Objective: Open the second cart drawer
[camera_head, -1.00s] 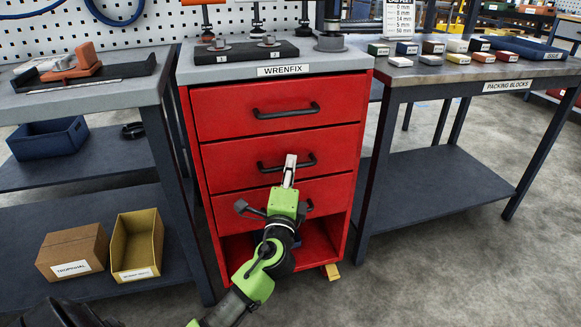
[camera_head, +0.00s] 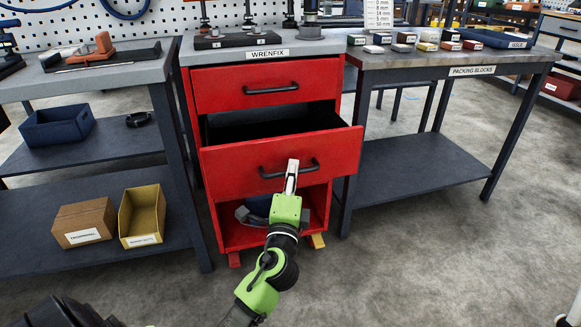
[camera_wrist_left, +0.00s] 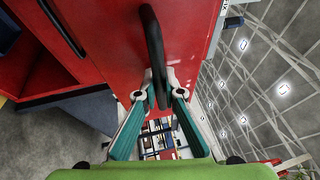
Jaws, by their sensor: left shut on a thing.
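The red cart (camera_head: 193,105) stands between two workbenches. Its second drawer (camera_head: 225,172) is pulled well out, and its dark interior (camera_head: 262,122) shows from above. The top drawer (camera_head: 225,90) is closed. My left gripper (camera_head: 292,167) is shut on the second drawer's black bar handle (camera_head: 268,174). In the left wrist view, the handle (camera_wrist_left: 153,42) runs down between the two fingertips (camera_wrist_left: 162,84) in front of the red drawer front. The extended drawer hides the part of the cart just below it. My right gripper is not in view.
A left workbench (camera_head: 100,77) has a blue bin (camera_head: 57,125), a brown box (camera_head: 84,222) and a yellow bin (camera_head: 143,214) on its shelves. The packing-blocks bench (camera_head: 400,65) stands close on the right. Floor in front right is clear.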

